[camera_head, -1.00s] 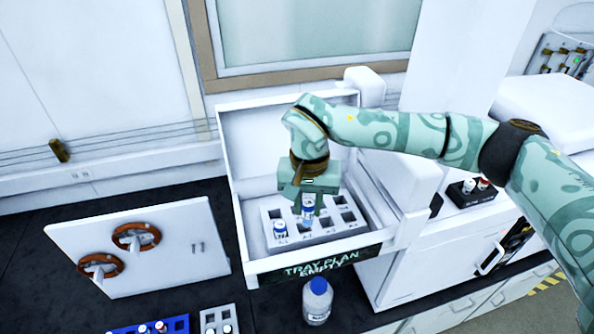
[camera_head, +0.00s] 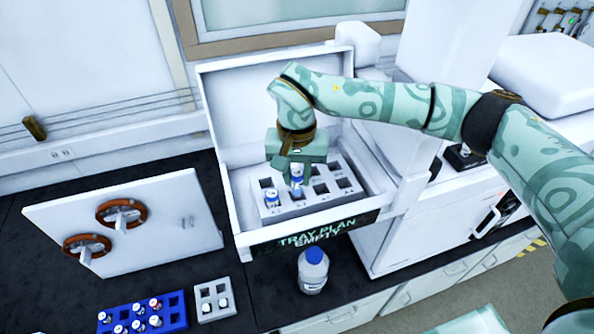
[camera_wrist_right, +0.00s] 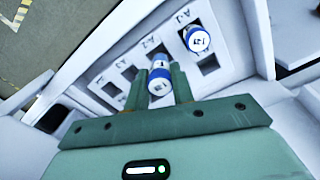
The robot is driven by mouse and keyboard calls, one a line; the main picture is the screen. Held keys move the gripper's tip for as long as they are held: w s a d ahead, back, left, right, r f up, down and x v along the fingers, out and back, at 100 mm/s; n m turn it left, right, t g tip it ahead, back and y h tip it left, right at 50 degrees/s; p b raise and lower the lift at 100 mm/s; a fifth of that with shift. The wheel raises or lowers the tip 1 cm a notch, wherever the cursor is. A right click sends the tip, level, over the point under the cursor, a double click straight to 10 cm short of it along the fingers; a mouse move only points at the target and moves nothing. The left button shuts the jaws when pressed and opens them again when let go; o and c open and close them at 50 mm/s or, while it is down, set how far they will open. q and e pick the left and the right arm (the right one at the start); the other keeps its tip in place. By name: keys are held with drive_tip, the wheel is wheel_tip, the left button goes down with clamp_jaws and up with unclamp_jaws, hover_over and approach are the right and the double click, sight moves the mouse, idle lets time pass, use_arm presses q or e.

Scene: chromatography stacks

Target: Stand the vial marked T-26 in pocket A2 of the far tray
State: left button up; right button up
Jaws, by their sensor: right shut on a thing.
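The far tray (camera_head: 330,204) is a grey block with two rows of square pockets, inside the open white box. My right gripper (camera_head: 297,179) is shut on a blue-capped vial (camera_head: 297,174), upright at the second front-row pocket from the left. It also shows between the fingers in the right wrist view (camera_wrist_right: 159,82). Its mark is too small to read surely. I cannot tell how far its base is inside the pocket. Another blue-capped vial (camera_head: 271,197) stands in the front-left pocket, beside the held one; it shows in the wrist view (camera_wrist_right: 197,40). My left gripper is not in view.
A sign (camera_head: 315,233) reading "TRAY PLAN EMPTY" is on the box front. A blue-capped bottle (camera_head: 313,271) stands before it. A blue rack (camera_head: 176,313) and a small grey rack (camera_head: 204,291) hold vials at front left. A white panel with two red-brown handles (camera_head: 165,240) lies left.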

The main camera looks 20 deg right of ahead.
sight(297, 187)
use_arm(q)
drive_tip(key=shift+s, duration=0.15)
use_arm(e)
drive_tip(key=shift+s+r, duration=0.1)
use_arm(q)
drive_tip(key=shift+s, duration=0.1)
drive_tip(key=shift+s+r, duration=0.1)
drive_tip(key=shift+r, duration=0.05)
use_arm(e)
drive_tip(key=shift+f, duration=0.2)
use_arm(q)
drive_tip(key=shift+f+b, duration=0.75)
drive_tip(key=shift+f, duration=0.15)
use_arm(e)
drive_tip(key=shift+f, duration=1.2)
drive_tip(key=shift+f+b, duration=0.4)
drive_tip(key=shift+f, duration=0.2)
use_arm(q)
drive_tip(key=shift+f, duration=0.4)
